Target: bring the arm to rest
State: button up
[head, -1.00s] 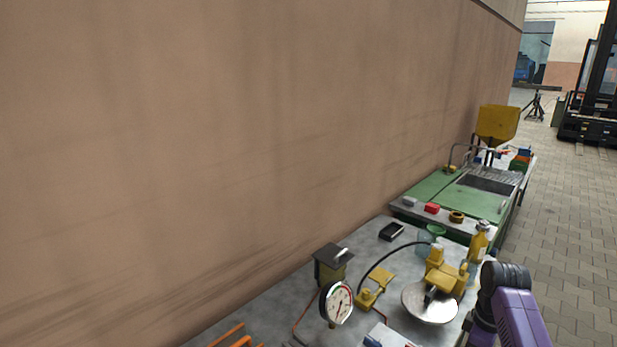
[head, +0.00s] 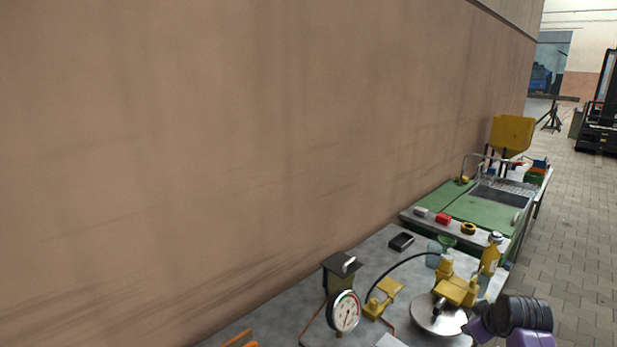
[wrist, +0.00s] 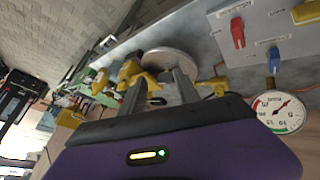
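My arm (head: 525,318), purple with a black ribbed joint, shows at the bottom right of the head view, beside the grey bench (head: 272,325). My gripper (wrist: 158,84) shows in the wrist view with its two grey fingers apart. I see nothing held between them; the bench and its yellow fittings lie beyond. The gripper's fingertips cannot be made out in the head view.
On the bench stand a round dial gauge (head: 345,311), a yellow pump-like device (head: 456,291) over a metal disc (head: 436,318), and a yellow bottle (head: 490,256). A green sink unit (head: 480,209) stands behind. Paved floor (head: 575,235) is clear at right.

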jog(key=s+a+m+t, duration=0.4)
jog(key=s+a+t, duration=0.3)
jog(key=s+a, duration=0.8)
jog(key=s+a+r+y, duration=0.1)
jog(key=s+a, duration=0.3)
jog(key=s, duration=0.7)
jog(key=s+a+r+y+b, duration=0.1)
jog(key=s+a+r, duration=0.2)
jog(key=s, duration=0.9)
jog(key=s+a+r+b, duration=0.1)
jog(key=s+a, duration=0.4)
jog(key=s, duration=0.7)
jog(key=shift+s+a+r+n+y, duration=0.15)
jog(key=shift+s+r+n+y, duration=0.15)
jog(key=shift+r+y, duration=0.1)
